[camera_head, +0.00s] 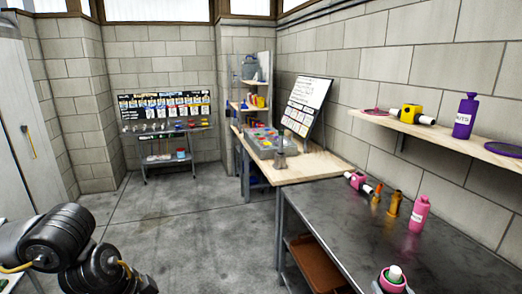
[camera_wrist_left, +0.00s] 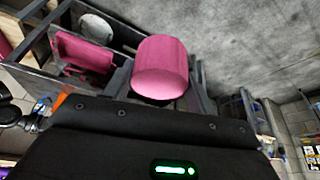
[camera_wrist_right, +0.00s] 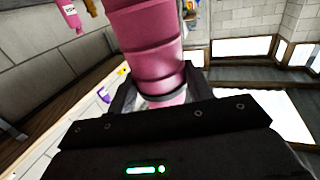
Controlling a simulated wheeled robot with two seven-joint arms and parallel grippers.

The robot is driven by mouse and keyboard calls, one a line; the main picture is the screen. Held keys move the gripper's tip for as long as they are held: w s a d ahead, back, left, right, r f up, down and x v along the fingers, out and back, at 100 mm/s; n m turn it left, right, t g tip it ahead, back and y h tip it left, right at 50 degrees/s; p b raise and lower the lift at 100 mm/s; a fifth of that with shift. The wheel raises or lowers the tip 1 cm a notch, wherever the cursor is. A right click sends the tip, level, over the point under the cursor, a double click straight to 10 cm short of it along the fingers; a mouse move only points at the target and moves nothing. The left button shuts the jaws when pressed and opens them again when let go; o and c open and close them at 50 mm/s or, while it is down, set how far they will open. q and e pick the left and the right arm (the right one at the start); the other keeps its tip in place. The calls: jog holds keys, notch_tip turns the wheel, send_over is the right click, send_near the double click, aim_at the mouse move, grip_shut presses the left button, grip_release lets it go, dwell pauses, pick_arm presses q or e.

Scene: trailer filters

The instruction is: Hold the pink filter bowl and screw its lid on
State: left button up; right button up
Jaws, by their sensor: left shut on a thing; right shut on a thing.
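In the left wrist view my left gripper (camera_wrist_left: 160,98) is shut on a smooth pink cylinder (camera_wrist_left: 161,65) with a rounded edge. In the right wrist view my right gripper (camera_wrist_right: 157,97) is shut on a long ribbed pink cylinder (camera_wrist_right: 143,42), which runs out of the top of the picture. I cannot tell for sure which is the bowl and which the lid, or whether they touch. Neither held thing shows in the head view, where black parts of my arm fill the lower left corner. Much of each fingertip is hidden.
A dark table (camera_head: 350,222) on the right carries a pink bottle (camera_head: 418,213), a pink fitting (camera_head: 358,181), brass pieces (camera_head: 392,205) and a pink ring-topped item (camera_head: 393,279). A shelf (camera_head: 450,139) above holds a purple bottle (camera_head: 465,117). The floor (camera_head: 215,235) is clear in the middle.

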jog(key=a+r+y, duration=0.1)
jog(key=a, duration=0.7)
jog(key=shift+n, duration=0.3)
jog(key=shift+d+r, duration=0.1)
jog(key=a+f+n+g+y, duration=0.2)
jog(key=a+n+y, duration=0.2)
jog(key=a, duration=0.4)
jog(key=a+f+n+g+y, duration=0.2)
jog(key=a+f+n+y, duration=0.1)
jog(key=a+y, duration=0.4)
jog(key=shift+s+a+n+y, duration=0.3)
jog(key=shift+a+n, duration=0.2)
jog(key=shift+a, duration=0.2)
pick_arm(q)
jog(key=w+d+r+m+g, duration=0.1)
jog(key=d+r+m+g, duration=0.1)
jog(key=d+m, duration=0.3)
jog(key=w+d+r+m+g, duration=0.1)
jog(key=d+r+m, duration=0.4)
jog(key=d, duration=0.8)
jog(key=w+d+r+m+g, duration=0.1)
jog(key=d+r+m+g, duration=0.2)
jog(key=d+m, duration=0.4)
jog(key=shift+w+d+r+y, duration=0.15)
jog(key=shift+d+r+y, duration=0.35)
jog(key=shift+d, duration=0.45)
